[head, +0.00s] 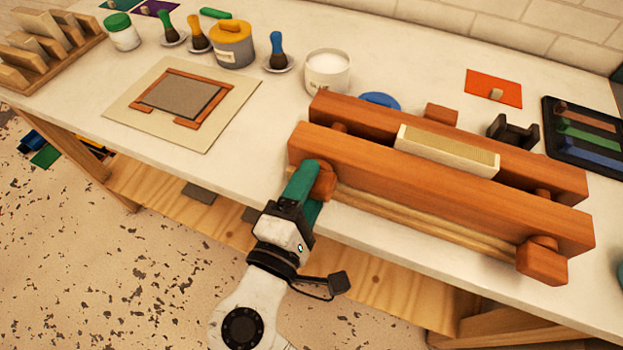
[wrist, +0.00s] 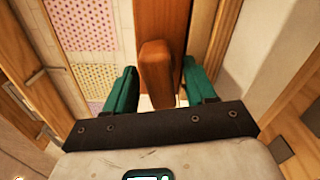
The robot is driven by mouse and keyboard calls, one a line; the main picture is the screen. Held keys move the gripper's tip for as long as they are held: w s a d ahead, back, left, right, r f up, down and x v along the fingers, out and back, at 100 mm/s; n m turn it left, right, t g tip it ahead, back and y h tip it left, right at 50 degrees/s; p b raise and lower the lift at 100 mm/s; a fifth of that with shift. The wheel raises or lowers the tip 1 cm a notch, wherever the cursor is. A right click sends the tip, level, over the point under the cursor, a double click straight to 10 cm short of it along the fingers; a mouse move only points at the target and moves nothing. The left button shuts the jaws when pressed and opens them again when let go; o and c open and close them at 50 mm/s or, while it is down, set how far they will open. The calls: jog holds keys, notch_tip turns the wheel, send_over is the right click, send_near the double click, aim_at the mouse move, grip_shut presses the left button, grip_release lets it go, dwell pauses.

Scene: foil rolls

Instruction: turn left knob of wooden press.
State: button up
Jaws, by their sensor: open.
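The wooden press (head: 430,190) is two long reddish-brown beams at the table's front edge, with a pale block (head: 446,152) between them. Its left knob (head: 325,182) is a reddish wooden piece on the front beam's left end, partly hidden by my gripper. My gripper (head: 308,180) has green fingers and is at this knob. In the wrist view, the knob (wrist: 157,72) stands between the two open fingers (wrist: 160,88), with gaps visible on both sides. The right knob (head: 541,262) is at the front beam's right end.
On the white table (head: 80,95), a board with a framed grey sheet (head: 180,96) lies left. A white cup (head: 327,72), a yellow-lidded pot (head: 232,45) and brushes stand behind. A dark tray (head: 585,138) lies right. Floor is open left of the table.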

jog(key=shift+w+d, duration=0.1)
jog(key=shift+w, duration=0.25)
jog(key=shift+c, duration=0.2)
jog(key=c, duration=0.8)
jog(key=shift+f+m+b, duration=0.35)
jog(key=shift+m+b, duration=0.65)
jog(key=shift+b, duration=0.25)
jog(key=shift+r+m+b, duration=0.25)
jog(key=shift+m+b, duration=0.55)
jog(key=shift+m, duration=0.3)
jog(key=o, duration=0.8)
jog(key=shift+o, duration=0.2)
jog(key=shift+s, duration=0.1)
